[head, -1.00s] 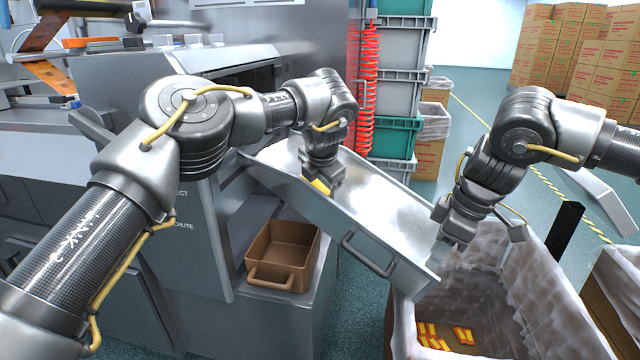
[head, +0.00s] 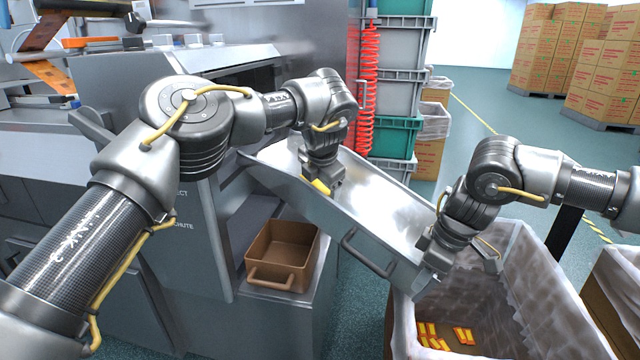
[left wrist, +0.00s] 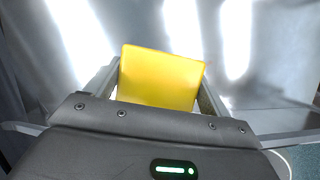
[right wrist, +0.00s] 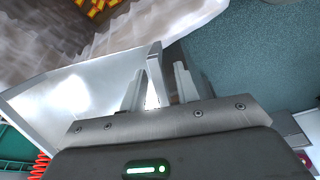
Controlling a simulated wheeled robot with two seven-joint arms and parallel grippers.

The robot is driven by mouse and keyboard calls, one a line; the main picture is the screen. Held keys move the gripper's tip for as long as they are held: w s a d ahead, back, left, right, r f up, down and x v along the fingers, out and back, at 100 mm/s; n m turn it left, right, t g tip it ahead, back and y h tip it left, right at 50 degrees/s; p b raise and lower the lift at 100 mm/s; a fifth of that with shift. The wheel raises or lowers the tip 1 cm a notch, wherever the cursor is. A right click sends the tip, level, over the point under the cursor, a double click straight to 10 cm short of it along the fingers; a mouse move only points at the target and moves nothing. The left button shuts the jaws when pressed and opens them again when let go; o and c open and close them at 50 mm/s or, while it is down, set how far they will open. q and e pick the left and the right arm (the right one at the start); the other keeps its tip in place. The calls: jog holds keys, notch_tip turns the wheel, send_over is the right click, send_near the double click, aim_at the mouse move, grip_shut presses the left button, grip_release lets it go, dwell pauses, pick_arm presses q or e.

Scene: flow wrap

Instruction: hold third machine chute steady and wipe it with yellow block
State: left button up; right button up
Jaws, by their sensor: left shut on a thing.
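The machine chute (head: 375,205) is a sloping metal trough. It runs from the machine down to a lined bin. My left gripper (head: 322,184) is shut on the yellow block (left wrist: 160,78), over the upper part of the chute. The block seems to be at the chute's surface, but I cannot tell if it touches. My right gripper (head: 424,264) is at the chute's lower right end. In the right wrist view its fingers (right wrist: 160,85) stand apart, on either side of the chute's edge, with gaps showing. The chute also shows there (right wrist: 70,100).
The lined bin (head: 540,268) below the chute's end holds several orange-yellow packs (head: 430,333). A brown tray (head: 283,250) sits left of the chute. Stacked crates (head: 395,95) and a red coiled hose (head: 369,85) stand behind.

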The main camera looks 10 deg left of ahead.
jog(key=shift+a+f, duration=0.2)
jog(key=shift+f, duration=0.5)
grip_shut()
